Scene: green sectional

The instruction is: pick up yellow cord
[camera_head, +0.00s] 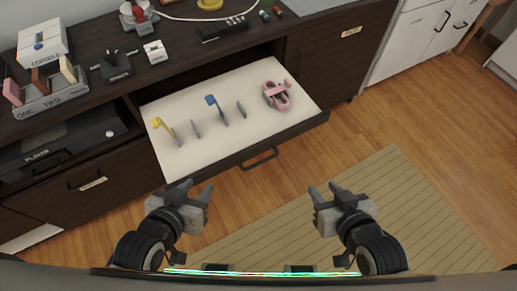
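A yellow item (162,125) stands at the left end of the open drawer, beside a grey upright peg; I cannot tell for sure if it is a cord. Another yellow, rounded item (209,5) lies on the cabinet top at the upper edge of the view, partly cut off. My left gripper (196,188) is open and empty, in front of the drawer and apart from it. My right gripper (326,191) is open and empty, further right over the floor mat.
The pulled-out drawer (210,153) also holds a blue item (214,104), grey pegs and a pink coiled item (276,96). A white console box (42,42), a divided organizer (47,97) and small devices stand on the dark cabinet top. A striped mat (400,200) covers the floor.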

